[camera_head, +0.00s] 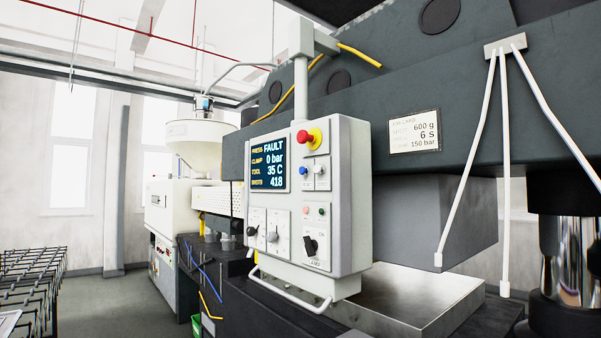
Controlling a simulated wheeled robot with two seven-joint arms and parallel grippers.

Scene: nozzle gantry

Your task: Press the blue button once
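The blue button (304,171) is a small round button on the front of a light grey control box (345,200), below a red mushroom button on a yellow base (311,137). A white button (318,169) sits right beside it. The box screen (268,165) reads PRESS FAULT, CLAMP 0 bar, TOOL 35 C, SHOTS 418. Neither of my grippers is in the head view, and nothing touches the blue button.
Below are rotary knobs (273,236), a black switch (311,245) and a handle bar (288,292). Pale rods (505,170) hang at the right before the dark machine. A wire rack (30,285) stands at the lower left. Floor between rack and machine looks clear.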

